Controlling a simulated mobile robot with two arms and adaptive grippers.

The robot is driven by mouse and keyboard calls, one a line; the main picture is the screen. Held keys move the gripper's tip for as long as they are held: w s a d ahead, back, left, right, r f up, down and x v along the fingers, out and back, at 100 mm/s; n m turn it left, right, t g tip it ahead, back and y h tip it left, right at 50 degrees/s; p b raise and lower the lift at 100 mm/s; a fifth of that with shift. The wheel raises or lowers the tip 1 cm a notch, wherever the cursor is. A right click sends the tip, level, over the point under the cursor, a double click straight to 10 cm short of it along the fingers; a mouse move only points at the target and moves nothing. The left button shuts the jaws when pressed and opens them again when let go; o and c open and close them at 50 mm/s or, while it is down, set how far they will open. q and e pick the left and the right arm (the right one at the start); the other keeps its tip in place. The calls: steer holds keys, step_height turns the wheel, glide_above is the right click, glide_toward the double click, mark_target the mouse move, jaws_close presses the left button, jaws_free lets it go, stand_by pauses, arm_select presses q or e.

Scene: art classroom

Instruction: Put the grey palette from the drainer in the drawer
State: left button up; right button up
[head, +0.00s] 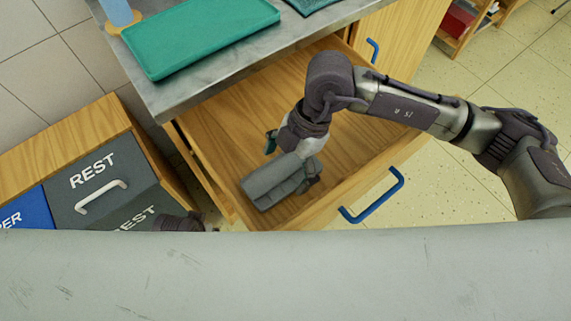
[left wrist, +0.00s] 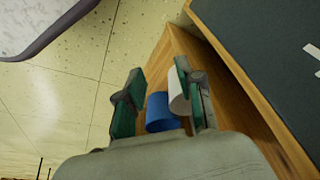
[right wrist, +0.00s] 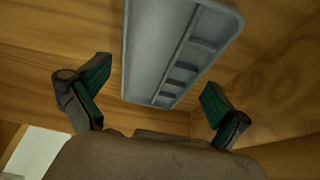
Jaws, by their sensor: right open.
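The grey palette (head: 272,184) lies in the open wooden drawer (head: 225,110), near its front left part. The right wrist view shows the palette (right wrist: 165,50) with its row of compartments, just ahead of the fingers and apart from them. My right gripper (head: 291,160) is open and empty, low inside the drawer beside the palette; its spread fingers also show in the right wrist view (right wrist: 158,92). My left gripper (left wrist: 161,98) is low by the bin cabinet. A blue piece (left wrist: 162,113) and a white piece (left wrist: 178,93) show between its fingers; whether it grips them is unclear.
The grey counter (head: 225,68) above the drawer carries a green tray (head: 200,35). The drawer's blue handle (head: 372,197) faces me. The bin cabinet (head: 70,140) with REST fronts stands at the left. Floor is clear at the right.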

arm_select(q)
step_height(320, 180, down, 6)
steer(key=s+p, duration=0.1)
steer(key=shift+f+p, duration=0.25)
steer(key=shift+p, duration=0.1)
arm_select(e)
steer(key=v, duration=1.1)
steer(key=shift+r, duration=0.4)
arm_select(q)
steer(key=shift+s, duration=0.1)
arm_select(e)
steer(key=shift+d, duration=0.1)
